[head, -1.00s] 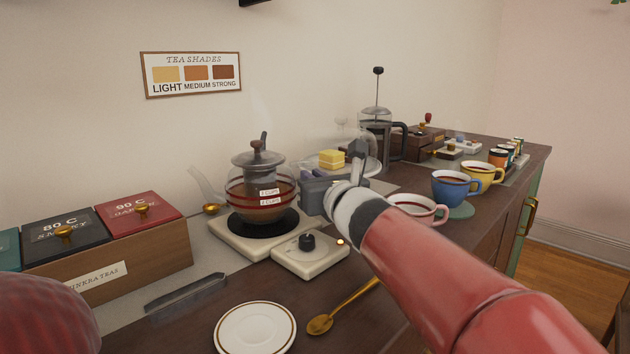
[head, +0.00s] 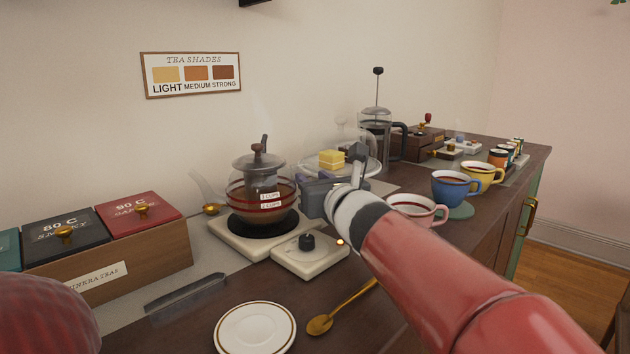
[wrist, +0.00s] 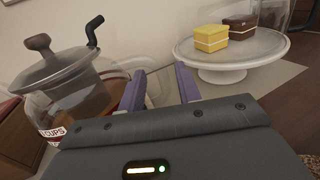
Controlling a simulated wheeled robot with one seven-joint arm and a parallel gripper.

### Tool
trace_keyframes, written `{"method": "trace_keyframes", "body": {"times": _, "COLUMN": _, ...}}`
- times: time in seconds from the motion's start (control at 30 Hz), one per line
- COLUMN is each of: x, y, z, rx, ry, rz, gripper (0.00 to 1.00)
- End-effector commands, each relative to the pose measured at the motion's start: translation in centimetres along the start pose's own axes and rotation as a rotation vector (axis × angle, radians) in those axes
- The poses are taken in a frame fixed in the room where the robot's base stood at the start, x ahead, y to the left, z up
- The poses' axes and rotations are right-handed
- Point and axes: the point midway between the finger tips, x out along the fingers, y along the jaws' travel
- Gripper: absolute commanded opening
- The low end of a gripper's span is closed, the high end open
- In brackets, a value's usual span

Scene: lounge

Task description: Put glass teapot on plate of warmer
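The glass teapot (head: 245,200), with dark tea, red bands and a grey lid, is over the black round plate (head: 264,233) of the cream warmer (head: 240,245). It is upright, its base on or barely above the plate; I cannot tell which. My gripper (head: 308,192) is at the teapot's right side, on its clear handle, which is hard to see. In the wrist view, the purple fingers (wrist: 161,88) stand somewhat apart beside the teapot (wrist: 85,95), with the glass handle faint between them. The warmer's control box with a black knob (head: 307,242) is in front.
A pink cup (head: 418,210) and blue cup (head: 454,188) stand right. A tea box (head: 150,262) is left; a saucer (head: 255,328) and gold spoon (head: 320,325) are in front.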

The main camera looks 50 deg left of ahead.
Motion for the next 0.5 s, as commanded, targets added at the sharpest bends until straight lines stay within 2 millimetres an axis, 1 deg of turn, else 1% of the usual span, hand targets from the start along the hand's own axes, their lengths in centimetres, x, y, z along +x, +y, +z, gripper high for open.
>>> {"method": "trace_keyframes", "body": {"times": 0.17, "x": -2.9, "y": 0.0, "z": -0.2, "rx": 0.002, "ry": -0.004, "rz": -0.001, "gripper": 0.34}}
{"method": "trace_keyframes", "body": {"times": 0.4, "x": -8.0, "y": -0.1, "z": -0.2, "rx": 0.002, "ry": -0.003, "rz": -0.001, "gripper": 0.34}}
{"method": "trace_keyframes", "body": {"times": 0.5, "x": -9.8, "y": 0.0, "z": -0.1, "rx": 0.001, "ry": -0.002, "rz": 0.000, "gripper": 0.34}}
